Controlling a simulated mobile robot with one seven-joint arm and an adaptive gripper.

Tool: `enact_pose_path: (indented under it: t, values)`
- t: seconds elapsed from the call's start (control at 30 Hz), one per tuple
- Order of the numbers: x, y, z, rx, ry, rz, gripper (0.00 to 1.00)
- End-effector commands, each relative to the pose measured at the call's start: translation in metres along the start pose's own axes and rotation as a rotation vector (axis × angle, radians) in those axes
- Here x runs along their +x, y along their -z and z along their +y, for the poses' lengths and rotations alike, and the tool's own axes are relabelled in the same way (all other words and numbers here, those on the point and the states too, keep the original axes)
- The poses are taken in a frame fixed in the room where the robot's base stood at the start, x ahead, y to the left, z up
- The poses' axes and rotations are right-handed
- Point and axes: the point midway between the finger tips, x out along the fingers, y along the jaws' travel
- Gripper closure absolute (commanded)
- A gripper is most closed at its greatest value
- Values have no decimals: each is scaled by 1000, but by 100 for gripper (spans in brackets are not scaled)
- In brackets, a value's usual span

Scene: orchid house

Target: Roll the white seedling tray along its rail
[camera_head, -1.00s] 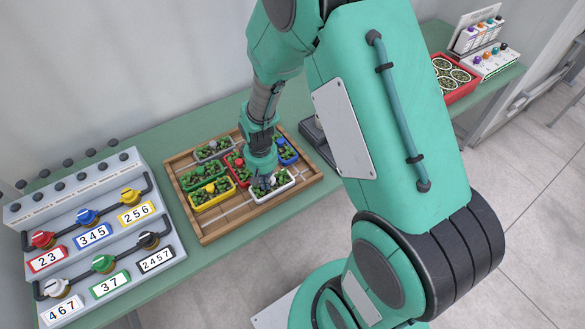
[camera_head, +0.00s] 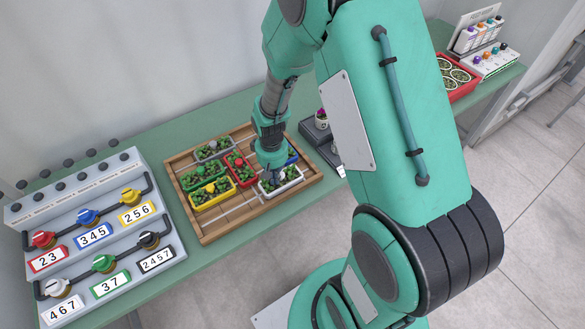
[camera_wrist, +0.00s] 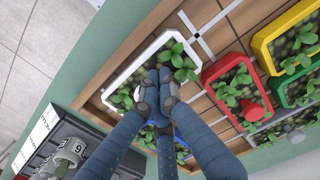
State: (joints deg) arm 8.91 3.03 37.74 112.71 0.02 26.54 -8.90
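The white seedling tray (camera_head: 291,186), a small white-rimmed tray of green seedlings, sits at the front right of the wooden board (camera_head: 216,232). My gripper (camera_head: 268,178) reaches down onto it from above. In the wrist view, the fingers of my gripper (camera_wrist: 165,92) are drawn together over the middle of the white tray (camera_wrist: 128,72). The spot they close on is hidden by the fingers; the other trays have a knob there. Pale rail lines run across the board beside the tray.
The red tray (camera_head: 248,182) lies just left, with yellow (camera_head: 211,205), green (camera_head: 184,182) and grey (camera_head: 200,158) trays beyond. The blue tray (camera_head: 294,156) is behind my gripper. A dark stand (camera_head: 314,134) with pots is right of the board; a valve panel (camera_head: 120,225) is left.

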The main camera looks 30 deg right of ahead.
Motion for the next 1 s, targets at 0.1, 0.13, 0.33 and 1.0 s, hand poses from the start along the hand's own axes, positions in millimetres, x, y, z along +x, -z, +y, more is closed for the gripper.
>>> enact_pose_path:
  t: [0.1, 0.13, 0.33, 1.0]
  values:
    - [0, 0, 5, 0, 0, 0, 100]
    - [0, 0, 6, 0, 0, 0, 100]
    - [0, 0, 14, 1, 0, 1, 100]
    - [0, 0, 25, -1, 0, 0, 100]
